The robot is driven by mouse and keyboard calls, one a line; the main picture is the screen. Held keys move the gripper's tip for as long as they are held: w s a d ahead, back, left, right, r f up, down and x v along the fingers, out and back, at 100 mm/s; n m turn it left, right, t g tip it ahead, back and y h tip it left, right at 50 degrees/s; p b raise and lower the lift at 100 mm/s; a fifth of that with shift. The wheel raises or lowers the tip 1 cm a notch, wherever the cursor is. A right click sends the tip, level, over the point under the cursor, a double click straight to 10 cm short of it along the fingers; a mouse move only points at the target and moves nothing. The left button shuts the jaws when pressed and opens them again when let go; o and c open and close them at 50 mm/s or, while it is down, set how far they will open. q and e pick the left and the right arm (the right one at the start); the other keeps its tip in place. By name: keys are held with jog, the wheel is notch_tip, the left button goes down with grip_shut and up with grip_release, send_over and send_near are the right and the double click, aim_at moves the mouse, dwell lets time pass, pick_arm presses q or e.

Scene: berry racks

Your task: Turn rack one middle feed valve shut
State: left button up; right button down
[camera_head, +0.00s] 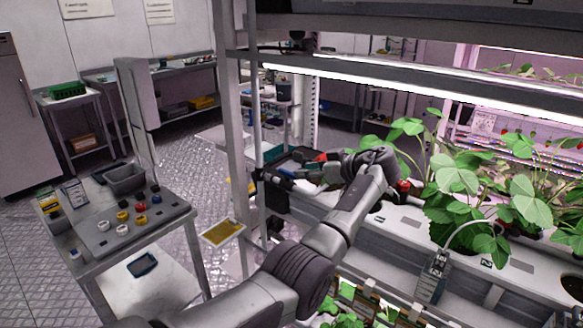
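My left arm comes in from the bottom and bends at the wrist beside the rack, so that my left gripper (296,176) points left at the rack's near end, by the upright post. The gripper is small and dark here, and I cannot tell whether its fingers are open or shut. A small red part (320,157), perhaps a valve handle, shows just behind the gripper. A second red part (404,186) shows to the right of my wrist on the white growing channel (400,215). I cannot tell which is the middle feed valve. My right gripper is not in view.
Leafy strawberry plants (460,185) fill the channel to the right. The rack's upright post (235,120) and lit shelf bar (420,88) stand close to my arm. A metal cart (105,235) with colored caps and a grey bin (127,178) stands left.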

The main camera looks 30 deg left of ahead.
aim_at(289, 172)
pick_arm(q)
jog(key=p+x, duration=0.1)
jog(key=x, duration=0.3)
jog(key=shift+a, duration=0.3)
jog(key=shift+a+f, duration=0.2)
jog(key=shift+a, duration=0.05)
jog(key=shift+a+f, duration=0.2)
jog(key=shift+a, duration=0.15)
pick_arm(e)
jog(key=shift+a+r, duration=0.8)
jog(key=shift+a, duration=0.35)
pick_arm(q)
grip_shut()
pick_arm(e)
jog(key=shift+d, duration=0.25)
